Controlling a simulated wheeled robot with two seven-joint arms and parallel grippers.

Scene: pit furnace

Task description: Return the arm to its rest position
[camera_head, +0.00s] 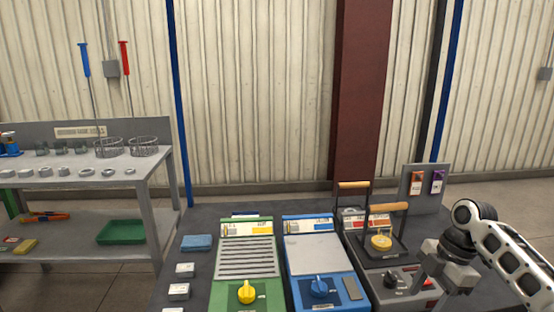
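My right arm (500,250), white and black, comes in from the right edge of the head view. Its grey gripper (430,285) points down over the right part of the bench, at the front of the dark unit with a black knob. I cannot make out the gap between its fingers, and no object shows clearly in it. My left arm and gripper are not in view.
The dark bench (200,260) carries a green unit (247,232), a blue unit (318,250) and a dark unit (405,272) with wooden-handled parts (388,207). A blue sponge (197,242) lies left. A shelf table (150,158) with wire baskets (109,148) stands further left.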

